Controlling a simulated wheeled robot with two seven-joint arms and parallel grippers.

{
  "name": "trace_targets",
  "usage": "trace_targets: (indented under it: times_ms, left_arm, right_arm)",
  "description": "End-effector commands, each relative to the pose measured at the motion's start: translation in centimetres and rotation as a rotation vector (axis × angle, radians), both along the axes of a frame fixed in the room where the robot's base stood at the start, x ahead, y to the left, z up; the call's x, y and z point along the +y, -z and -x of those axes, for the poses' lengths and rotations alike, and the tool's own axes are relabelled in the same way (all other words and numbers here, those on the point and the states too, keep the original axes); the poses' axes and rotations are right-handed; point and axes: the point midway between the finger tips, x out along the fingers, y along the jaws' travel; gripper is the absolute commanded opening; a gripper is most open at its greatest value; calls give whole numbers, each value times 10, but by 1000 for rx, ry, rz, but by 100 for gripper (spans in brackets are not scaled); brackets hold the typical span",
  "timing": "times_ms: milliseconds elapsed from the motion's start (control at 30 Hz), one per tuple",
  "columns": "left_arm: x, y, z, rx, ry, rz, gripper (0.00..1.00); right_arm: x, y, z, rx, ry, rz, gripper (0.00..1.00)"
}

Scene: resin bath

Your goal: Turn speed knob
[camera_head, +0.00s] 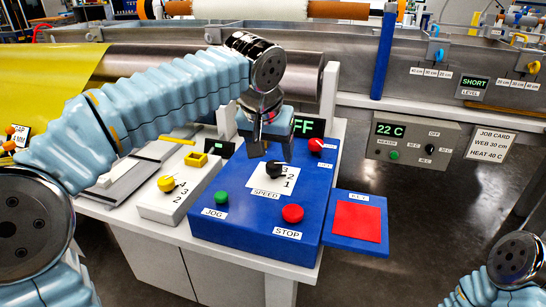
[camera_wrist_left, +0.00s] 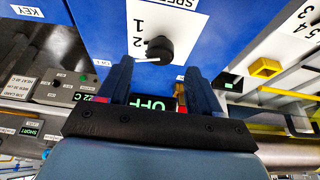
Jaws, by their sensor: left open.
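The black speed knob (camera_head: 275,169) stands on a white label with the word SPEED, on top of the blue control box (camera_head: 235,235). Numbers 1 and 2 show beside it, with a 3 close to the knob. My left gripper (camera_head: 270,150) is open and empty just above and behind the knob, pointing down. In the left wrist view the knob (camera_wrist_left: 158,46) lies just beyond the open fingers (camera_wrist_left: 158,68), roughly centred between them. A white pointer shows at its side. I cannot tell whether the fingers touch it. My right gripper is out of view.
On the blue box are a green JOG button (camera_head: 221,198), a red STOP button (camera_head: 292,213) and a red knob (camera_head: 316,145). A display reading OFF (camera_head: 305,125) stands behind. A white box with a yellow knob (camera_head: 166,183) is at left, a red pad (camera_head: 358,221) at right.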

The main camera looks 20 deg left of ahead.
Motion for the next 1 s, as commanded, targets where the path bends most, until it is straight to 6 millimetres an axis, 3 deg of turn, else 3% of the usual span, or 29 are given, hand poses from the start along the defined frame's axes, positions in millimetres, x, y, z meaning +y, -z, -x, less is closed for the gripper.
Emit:
trace_targets:
  times_ms: [33, 200, 400, 1000]
  left_arm:
    - [0, -15, 5, -5, 1, 3, 64]
    - [0, -54, 21, -4, 1, 2, 64]
    - [1, -82, 33, -3, 0, 1, 64]
    - [1, -89, 37, -1, 0, 0, 64]
  right_arm:
    - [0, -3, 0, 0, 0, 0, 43]
    - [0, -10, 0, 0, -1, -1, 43]
    - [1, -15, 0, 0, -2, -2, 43]
    - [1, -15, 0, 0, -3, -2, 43]
